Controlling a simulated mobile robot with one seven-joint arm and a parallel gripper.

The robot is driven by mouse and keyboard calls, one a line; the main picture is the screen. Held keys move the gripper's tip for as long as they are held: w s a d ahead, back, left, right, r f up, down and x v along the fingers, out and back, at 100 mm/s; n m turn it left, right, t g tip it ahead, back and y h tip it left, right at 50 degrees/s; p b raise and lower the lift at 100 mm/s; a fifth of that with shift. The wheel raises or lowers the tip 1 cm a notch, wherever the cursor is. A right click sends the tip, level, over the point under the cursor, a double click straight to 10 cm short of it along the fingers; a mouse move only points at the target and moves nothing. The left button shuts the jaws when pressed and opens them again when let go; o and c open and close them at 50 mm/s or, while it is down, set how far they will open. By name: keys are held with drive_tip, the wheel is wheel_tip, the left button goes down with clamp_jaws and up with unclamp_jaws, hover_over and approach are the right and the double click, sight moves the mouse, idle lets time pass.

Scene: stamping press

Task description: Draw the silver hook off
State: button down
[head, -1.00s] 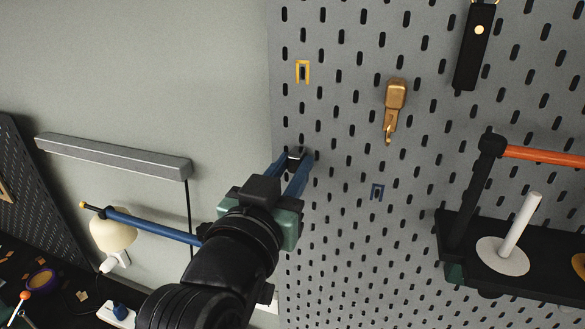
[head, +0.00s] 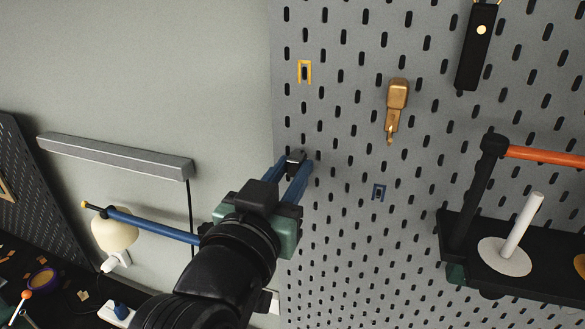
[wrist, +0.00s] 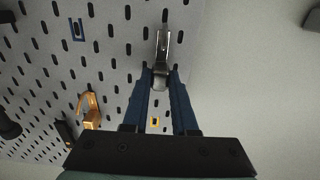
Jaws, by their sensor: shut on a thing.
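The silver hook (wrist: 163,46) shows in the wrist view as a bright metal piece at the tips of my fingers, in front of the grey pegboard (wrist: 110,50). In the head view, only a small part of the silver hook (head: 296,156) shows, close to the pegboard's left edge. My gripper (wrist: 160,76) is shut on the hook, one blue finger on each side. In the head view my gripper (head: 295,168) reaches up to the board from below. I cannot tell whether the hook's back still sits in the slots.
A copper-coloured hook (head: 397,95) hangs to the right. A yellow U-shaped marker (head: 304,71) and a blue one (head: 379,192) are on the board. A black shelf with a white peg (head: 521,225) stands at right. Plain wall lies left of the board.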

drive_tip(key=shift+s+a, duration=0.15)
drive_tip(key=shift+s, duration=0.3)
idle(0.3)
drive_tip(key=shift+b+v, duration=0.3)
drive_tip(key=shift+v, duration=1.45)
